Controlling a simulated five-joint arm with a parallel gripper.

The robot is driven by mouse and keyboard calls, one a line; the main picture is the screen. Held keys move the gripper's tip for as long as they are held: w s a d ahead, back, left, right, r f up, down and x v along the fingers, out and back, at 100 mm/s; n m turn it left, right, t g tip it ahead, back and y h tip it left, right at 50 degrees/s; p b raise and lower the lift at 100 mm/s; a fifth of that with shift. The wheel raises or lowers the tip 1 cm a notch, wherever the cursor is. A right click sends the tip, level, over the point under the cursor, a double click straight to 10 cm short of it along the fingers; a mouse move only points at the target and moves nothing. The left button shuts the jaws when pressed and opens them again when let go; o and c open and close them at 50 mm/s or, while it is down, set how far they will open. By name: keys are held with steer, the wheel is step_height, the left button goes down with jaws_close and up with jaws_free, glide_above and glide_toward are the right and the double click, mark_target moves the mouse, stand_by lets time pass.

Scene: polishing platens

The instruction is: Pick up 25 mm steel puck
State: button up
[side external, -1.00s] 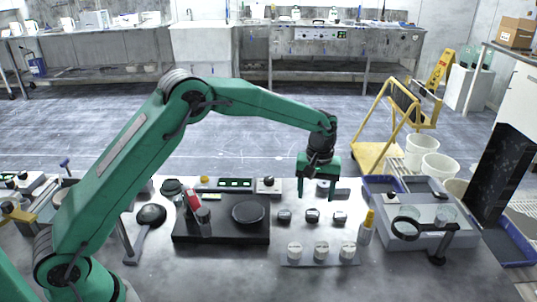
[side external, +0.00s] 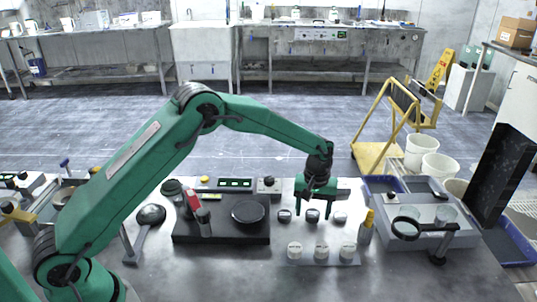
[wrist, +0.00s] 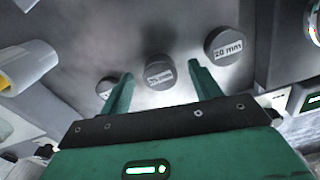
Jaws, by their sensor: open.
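The 25 mm steel puck (wrist: 159,74) is a short dark cylinder with a white label on top. It is the middle one of three similar pucks, and it also shows in the side view (side external: 312,216). My gripper (wrist: 160,68) is open, with one finger on each side of this puck in the wrist view. In the side view my gripper (side external: 314,212) is low over the table at the middle puck. The label is partly blurred. Whether the fingers touch the puck cannot be told.
White-topped jars (side external: 321,250) stand in front. A yellow-capped bottle (side external: 366,228) stands to the right, and a black platen base (side external: 190,234) to the left.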

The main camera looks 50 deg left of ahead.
mark_target(313, 213)
steer(key=shift+c, duration=0.2)
stand_by(0.3)
steer(key=c, duration=1.2)
steer(key=shift+r, duration=0.85)
step_height(313, 213, up, 2)
steer(key=shift+r, duration=0.2)
steer(key=s+d+r, duration=0.7)
steer(key=d, duration=0.1)
steer(key=shift+s+d, duration=0.35)
steer(key=shift+d, duration=0.05)
